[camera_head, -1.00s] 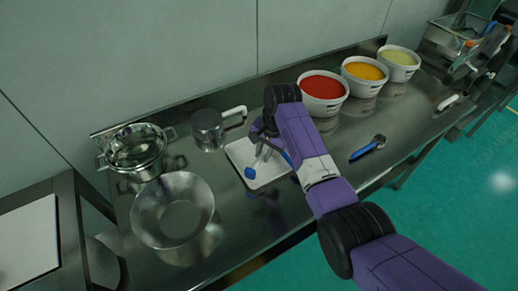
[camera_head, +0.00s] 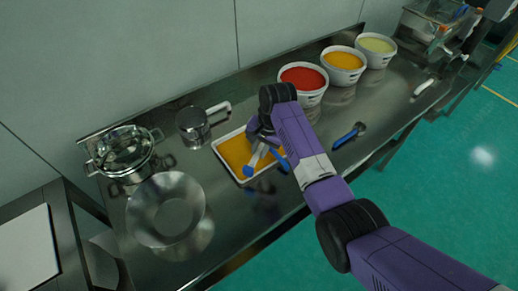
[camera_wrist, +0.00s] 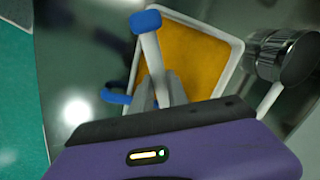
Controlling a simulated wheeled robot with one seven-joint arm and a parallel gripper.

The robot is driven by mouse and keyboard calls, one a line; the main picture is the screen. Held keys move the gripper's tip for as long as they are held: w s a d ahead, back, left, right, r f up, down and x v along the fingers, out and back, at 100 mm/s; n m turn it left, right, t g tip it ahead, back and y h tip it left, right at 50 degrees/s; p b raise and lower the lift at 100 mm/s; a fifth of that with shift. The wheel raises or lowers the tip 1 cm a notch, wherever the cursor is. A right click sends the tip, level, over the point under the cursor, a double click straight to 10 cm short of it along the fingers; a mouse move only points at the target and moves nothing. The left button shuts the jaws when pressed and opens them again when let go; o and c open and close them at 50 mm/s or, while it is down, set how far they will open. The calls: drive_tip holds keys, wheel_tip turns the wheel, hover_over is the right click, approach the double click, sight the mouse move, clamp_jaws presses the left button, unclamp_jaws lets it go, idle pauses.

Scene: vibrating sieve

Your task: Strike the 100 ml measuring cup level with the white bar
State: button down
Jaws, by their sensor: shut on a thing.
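A shiny metal cup with a white handle (camera_head: 192,122), likely the 100 ml measuring cup, stands upright behind the tray. It also shows at the right of the wrist view (camera_wrist: 284,56); its contents cannot be made out. My gripper (camera_head: 262,138) is over the tray, to the right of the cup and apart from it. In the wrist view my gripper (camera_wrist: 160,92) is shut on a white bar with a blue end (camera_wrist: 150,50), which slants over the tray. Another blue piece (camera_wrist: 115,97) shows beside the fingers; how it joins the bar is hidden.
The white-rimmed tray (camera_head: 216,148) holds an orange layer. Tubs of red (camera_head: 304,98), orange (camera_head: 343,78) and pale yellow (camera_head: 376,58) stuff stand at back right. A blue-handled tool (camera_head: 348,136) lies right.

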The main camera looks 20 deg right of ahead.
drive_tip(key=shift+w+a+r+p, duration=0.2)
drive_tip(key=shift+r+p, duration=0.25)
drive_tip(key=shift+r, duration=0.25)
drive_tip(key=shift+w+a+r+p, duration=0.1)
drive_tip(key=shift+a+r+p, duration=0.1)
drive_tip(key=shift+r+p, duration=0.35)
drive_tip(key=shift+r, duration=0.1)
